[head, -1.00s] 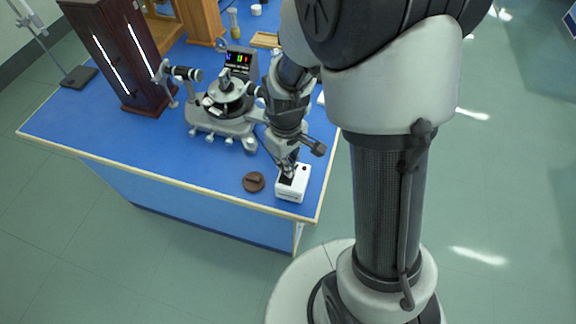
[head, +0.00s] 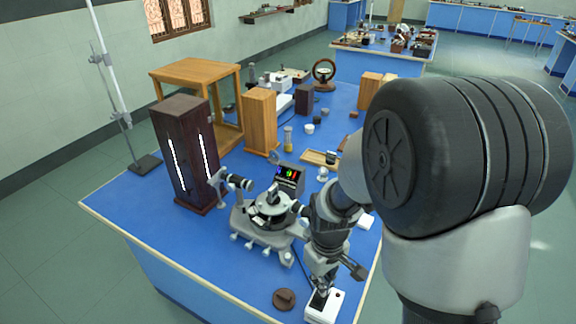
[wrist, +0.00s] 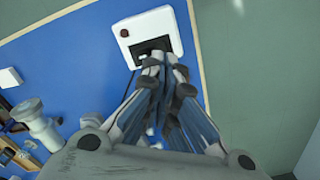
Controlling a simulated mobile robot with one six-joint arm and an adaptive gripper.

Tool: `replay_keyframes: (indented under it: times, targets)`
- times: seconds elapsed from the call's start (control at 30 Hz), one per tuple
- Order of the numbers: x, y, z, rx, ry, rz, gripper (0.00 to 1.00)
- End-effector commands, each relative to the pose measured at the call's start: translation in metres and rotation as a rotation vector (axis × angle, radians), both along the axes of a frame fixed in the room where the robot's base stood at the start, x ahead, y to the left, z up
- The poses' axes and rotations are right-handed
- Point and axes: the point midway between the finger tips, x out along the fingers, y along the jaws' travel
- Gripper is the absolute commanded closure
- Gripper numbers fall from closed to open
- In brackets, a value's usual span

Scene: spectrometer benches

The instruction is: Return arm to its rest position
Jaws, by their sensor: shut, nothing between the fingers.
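My gripper (head: 320,283) is shut and empty at the front right corner of the blue bench (head: 215,272). Its fingertips are right at a small white box (head: 328,305) with a dark top opening and a red button. In the wrist view the closed fingers (wrist: 165,62) overlap the near edge of the white box (wrist: 152,22) beside its dark recess. I cannot tell whether they touch it. My arm reaches down to the box from the right side.
A spectrometer (head: 268,212) with a small lit screen stands left of my arm. A round brown lid (head: 284,299) lies left of the white box. A dark cabinet (head: 180,150) with bright slits and wooden blocks (head: 260,122) stand behind. Open floor lies left of the bench.

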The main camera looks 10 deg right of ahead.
Motion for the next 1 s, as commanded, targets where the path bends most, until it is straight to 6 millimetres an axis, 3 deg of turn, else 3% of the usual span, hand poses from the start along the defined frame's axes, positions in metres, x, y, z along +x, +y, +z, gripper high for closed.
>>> replay_keyframes:
  times: [0.17, 0.37, 0.5, 0.63, 0.8, 1.0]
  targets:
    - [-0.002, 0.0, 0.018, 0.0, -0.025, -0.02, 1.0]
    - [-0.022, 0.0, 0.09, 0.007, -0.124, -0.113, 1.0]
    - [-0.051, -0.001, 0.139, 0.019, -0.203, -0.195, 1.0]
    - [-0.083, -0.001, 0.174, 0.037, -0.274, -0.27, 1.0]
    - [-0.122, -0.001, 0.201, 0.061, -0.352, -0.354, 1.0]
    - [-0.147, -0.001, 0.211, 0.08, -0.397, -0.407, 1.0]
